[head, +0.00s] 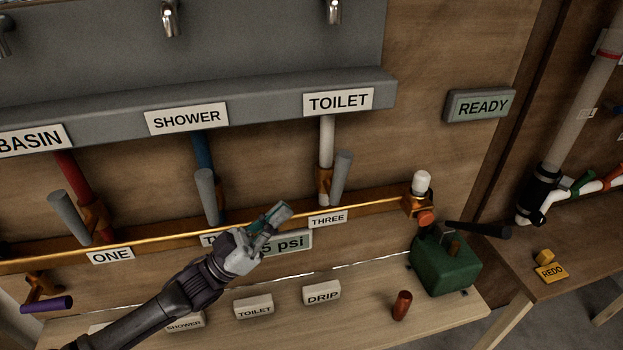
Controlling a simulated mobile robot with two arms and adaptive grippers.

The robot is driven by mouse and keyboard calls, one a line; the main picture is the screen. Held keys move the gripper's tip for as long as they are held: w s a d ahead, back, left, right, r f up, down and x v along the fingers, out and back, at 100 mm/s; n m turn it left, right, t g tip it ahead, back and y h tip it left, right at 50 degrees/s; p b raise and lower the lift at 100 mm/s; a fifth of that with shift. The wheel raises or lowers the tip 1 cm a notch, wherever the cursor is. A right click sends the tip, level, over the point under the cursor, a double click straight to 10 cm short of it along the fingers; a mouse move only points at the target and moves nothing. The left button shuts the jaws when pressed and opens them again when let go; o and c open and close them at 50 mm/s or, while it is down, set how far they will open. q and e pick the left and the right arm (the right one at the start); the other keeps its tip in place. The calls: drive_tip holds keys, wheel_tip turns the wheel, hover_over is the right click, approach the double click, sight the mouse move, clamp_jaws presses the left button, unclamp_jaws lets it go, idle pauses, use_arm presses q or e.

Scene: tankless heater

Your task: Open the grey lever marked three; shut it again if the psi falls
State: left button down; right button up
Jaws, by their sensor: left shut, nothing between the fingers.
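The grey lever marked three (341,178) stands on the brass valve at the foot of the white pipe under the TOILET sign. It points up and leans a little right. The label THREE (328,219) is below it. My left gripper (280,212) is shut and empty, to the left of and below that lever, apart from it. The psi display (290,243) is partly hidden behind my left gripper; only "5 psi" shows. My right gripper is not in view.
Grey levers also stand at ONE (69,217) and under SHOWER (207,196). A green box (445,262) with a black handle sits on the bench at right. A READY display (480,105) is on the wall. Loose label blocks and a reddish cylinder (402,305) are on the bench.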

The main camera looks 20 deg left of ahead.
sight(336, 163)
use_arm(q)
drive_tip(key=p+x, duration=0.2)
drive_tip(key=x, duration=0.2)
drive_tip(key=p+x, duration=0.1)
drive_tip(key=x, duration=0.3)
drive_tip(key=shift+s+d+r+p, duration=0.1)
drive_tip(key=shift+d+r+p, duration=0.05)
drive_tip(key=shift+r+p, duration=0.2)
drive_tip(key=shift+w+d+r, duration=0.35)
drive_tip(key=shift+d, duration=0.15)
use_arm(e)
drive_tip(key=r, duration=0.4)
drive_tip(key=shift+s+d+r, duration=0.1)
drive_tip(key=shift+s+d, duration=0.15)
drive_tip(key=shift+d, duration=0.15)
use_arm(q)
drive_tip(key=shift+w, duration=0.15)
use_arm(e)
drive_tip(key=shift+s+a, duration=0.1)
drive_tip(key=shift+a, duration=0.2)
